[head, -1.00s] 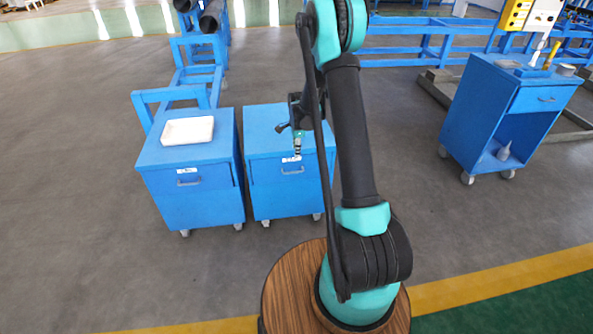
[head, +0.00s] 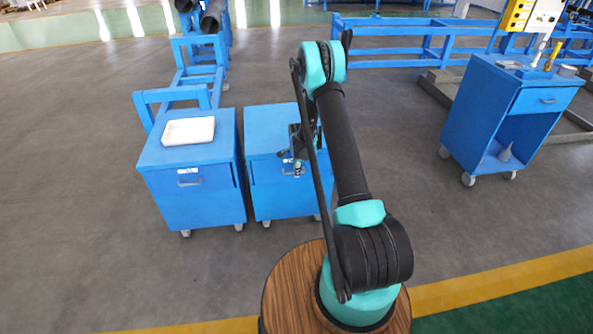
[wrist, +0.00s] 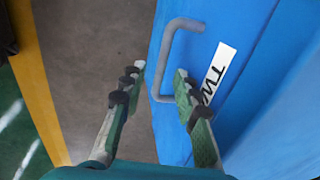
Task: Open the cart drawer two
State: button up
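The blue cart with drawer two (head: 268,190) stands in the middle of the head view, its drawer front facing me and partly hidden by my arm. In the wrist view its drawer front (wrist: 232,20) carries a white label with black letters starting "TW" (wrist: 220,70). A grey bar handle (wrist: 161,65) stands out from the drawer front. My gripper (wrist: 158,72) is open, its two fingers apart on either side of the handle's lower end. In the head view my gripper (head: 296,174) is at the handle's height. I cannot tell whether a finger touches the handle.
A similar blue cart (head: 195,202) with a white tray (head: 188,131) on top stands close on the left. Another blue cart (head: 510,115) with tools stands at the right. Open grey floor (head: 80,220) lies around them, with a yellow line in front.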

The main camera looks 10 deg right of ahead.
jog(key=shift+f, duration=0.15)
jog(key=shift+c, duration=0.4)
grip_shut()
